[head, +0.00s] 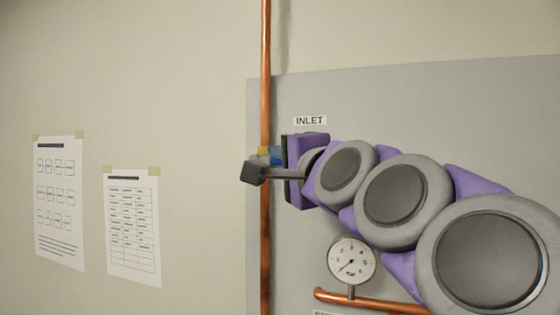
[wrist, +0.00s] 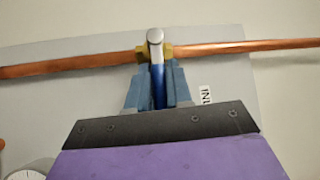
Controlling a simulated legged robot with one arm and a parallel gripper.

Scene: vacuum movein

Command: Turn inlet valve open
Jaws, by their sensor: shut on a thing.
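The inlet valve has a brass body (wrist: 169,54) on the copper pipe, with a silver rounded end (wrist: 155,38) and a blue handle (wrist: 158,88). In the wrist view the handle lies across the line of the pipe. My gripper (wrist: 156,75) has its blue fingers on both sides of the handle and is shut on it. In the head view my gripper (head: 271,156) is at the pipe, just left of and below the INLET label (head: 310,120). The valve is mostly hidden there by my gripper and wrist.
The copper pipe (head: 265,60) runs vertically along the left edge of a grey panel (head: 400,95). A round gauge (head: 352,261) sits on a lower copper pipe (head: 375,303), below my arm. Two paper sheets (head: 59,200) (head: 133,225) are taped to the wall at left.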

